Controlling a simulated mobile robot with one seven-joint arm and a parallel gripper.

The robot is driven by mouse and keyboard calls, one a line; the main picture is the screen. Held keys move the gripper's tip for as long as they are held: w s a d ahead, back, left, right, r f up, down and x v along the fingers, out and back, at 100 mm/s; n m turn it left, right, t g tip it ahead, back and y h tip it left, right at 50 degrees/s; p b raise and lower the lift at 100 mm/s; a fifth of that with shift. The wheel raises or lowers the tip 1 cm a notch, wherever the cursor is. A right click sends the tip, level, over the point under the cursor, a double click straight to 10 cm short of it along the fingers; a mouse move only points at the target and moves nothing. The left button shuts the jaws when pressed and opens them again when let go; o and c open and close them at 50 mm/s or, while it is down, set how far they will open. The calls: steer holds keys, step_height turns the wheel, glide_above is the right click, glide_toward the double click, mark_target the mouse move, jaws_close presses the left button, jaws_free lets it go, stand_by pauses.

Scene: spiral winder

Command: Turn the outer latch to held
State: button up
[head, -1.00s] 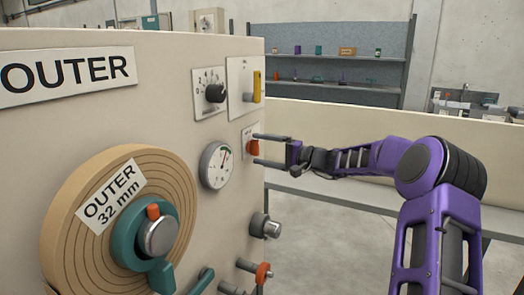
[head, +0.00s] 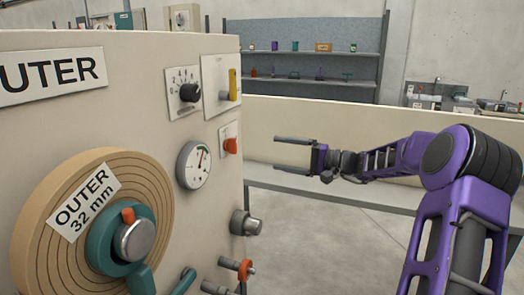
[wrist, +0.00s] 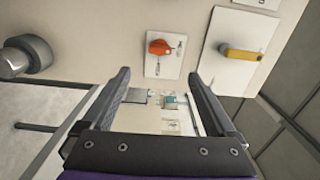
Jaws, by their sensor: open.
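An orange turning handle (head: 231,146) sits on a small white plate on the beige machine panel, near its right edge. It also shows in the wrist view (wrist: 160,47), with small marks on its plate that I cannot read. No label readable here names the latch, so I cannot tell for certain that this handle is it. My gripper (head: 278,154) is open and empty, to the right of the handle and clear of it. In the wrist view my gripper's fingers (wrist: 160,76) stand apart, with the handle just beyond the fingertips.
A yellow lever (head: 233,84) sits on a plate above the handle, with a black dial knob (head: 190,92) beside it. A round gauge (head: 195,165) is at lower left, a grey cylindrical knob (head: 246,224) below. The OUTER spiral disc (head: 45,265) is farther left. Right of the panel is open.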

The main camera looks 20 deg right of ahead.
steer(key=v, duration=0.3)
steer(key=shift+s+d, duration=0.25)
steer(key=shift+d, duration=0.05)
